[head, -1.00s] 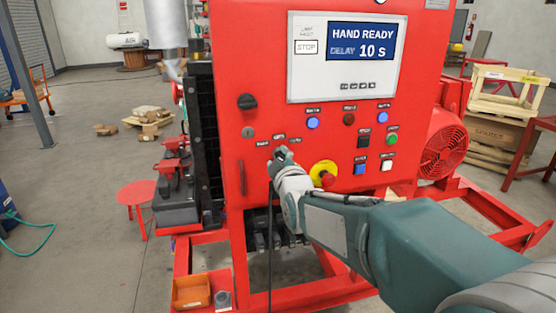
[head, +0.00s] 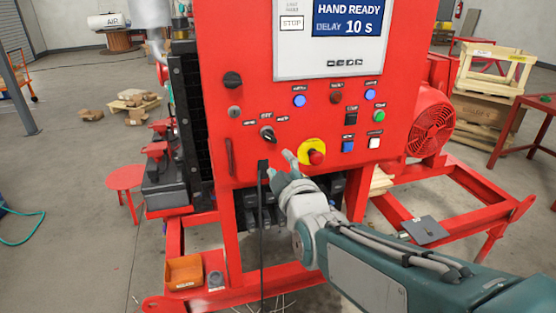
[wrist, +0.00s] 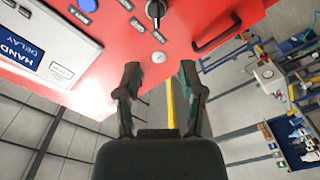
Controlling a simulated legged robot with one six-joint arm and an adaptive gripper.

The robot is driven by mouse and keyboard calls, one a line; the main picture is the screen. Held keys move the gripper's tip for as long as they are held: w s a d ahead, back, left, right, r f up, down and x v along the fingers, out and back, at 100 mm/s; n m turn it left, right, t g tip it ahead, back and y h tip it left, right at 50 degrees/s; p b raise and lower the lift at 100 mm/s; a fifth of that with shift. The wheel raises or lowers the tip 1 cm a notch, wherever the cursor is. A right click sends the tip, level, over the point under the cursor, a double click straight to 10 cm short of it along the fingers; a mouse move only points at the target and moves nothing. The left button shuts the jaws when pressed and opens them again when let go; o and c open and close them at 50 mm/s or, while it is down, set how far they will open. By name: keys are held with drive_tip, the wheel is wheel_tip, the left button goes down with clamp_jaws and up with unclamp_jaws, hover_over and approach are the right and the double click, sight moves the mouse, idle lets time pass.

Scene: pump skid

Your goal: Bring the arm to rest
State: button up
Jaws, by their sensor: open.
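My gripper (head: 280,170) is in front of the lower part of the red control panel (head: 215,60), below and slightly right of a black selector knob (head: 267,135) and left of the yellow-ringed red button (head: 312,152). It appears clear of the knob. In the wrist view, my gripper (wrist: 158,82) has its two dark fingers apart with nothing between them. The selector knob (wrist: 155,10) shows at the top of that view, beyond the fingertips. My arm reaches in from the lower right of the head view.
The panel screen (head: 345,20) reads "HAND READY, DELAY 10 s". Red frame rails (head: 450,225) and a red fan housing (head: 432,130) stand to the right. An orange bin (head: 184,271) sits low at the left. Open floor lies further left.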

drive_tip(key=shift+d, duration=0.1)
drive_tip(key=s+d+f+m+g+h, duration=0.1)
drive_tip(key=s+d+f+m+g, duration=0.2)
drive_tip(key=s, duration=0.4)
drive_tip(key=s+d+f+m+g+h, duration=0.2)
drive_tip(key=s+d+f+m+g, duration=0.2)
drive_tip(key=s+d+m+g, duration=0.1)
drive_tip(key=s+d+f+m+g+h, duration=0.2)
drive_tip(key=s+d+f+m+g, duration=0.1)
drive_tip(key=s, duration=0.7)
drive_tip(key=d+f+m, duration=0.1)
drive_tip(key=d+m, duration=0.1)
drive_tip(key=d, duration=0.1)
drive_tip(key=shift+d+f+g, duration=0.15)
drive_tip(key=shift+d+g, duration=0.05)
drive_tip(key=shift+g, duration=0.2)
